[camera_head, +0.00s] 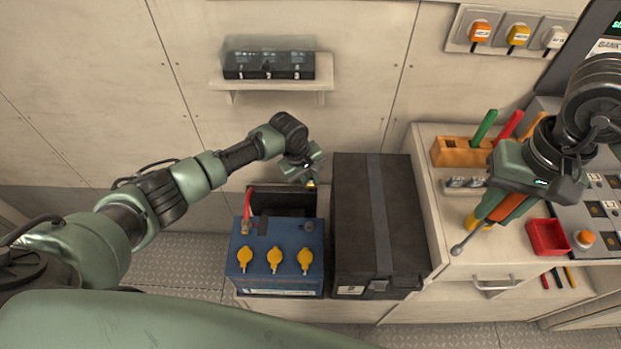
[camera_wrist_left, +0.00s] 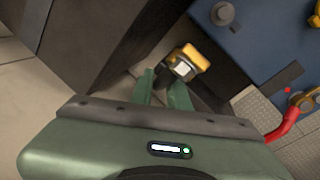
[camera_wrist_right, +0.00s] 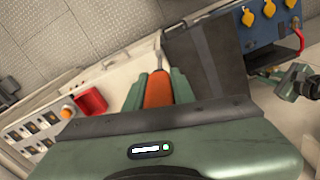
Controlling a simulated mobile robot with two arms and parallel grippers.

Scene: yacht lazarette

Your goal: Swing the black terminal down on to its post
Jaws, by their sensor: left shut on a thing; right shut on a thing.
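The blue battery (camera_head: 240,280) has three yellow caps and a grey post (camera_head: 309,227) at its right rear; this post also shows in the left wrist view (camera_wrist_left: 223,14). My left gripper (camera_head: 308,179) is above and behind the battery. It is shut on the brass-coloured terminal (camera_wrist_left: 192,61), held above and apart from the post. The terminal's black cable is hard to make out. A red cable (camera_head: 247,205) ends at a brass clamp (camera_head: 245,228) at the battery's left rear. My right gripper (camera_head: 495,205) is shut on an orange-handled tool (camera_wrist_right: 158,90) over the right-hand counter.
A black box (camera_head: 352,220) with a grey strap stands close to the battery's right. On the counter are a wooden tool holder (camera_head: 452,153), a red tray (camera_head: 546,237) and a switch panel. A wall shelf (camera_head: 270,86) is above the left forearm.

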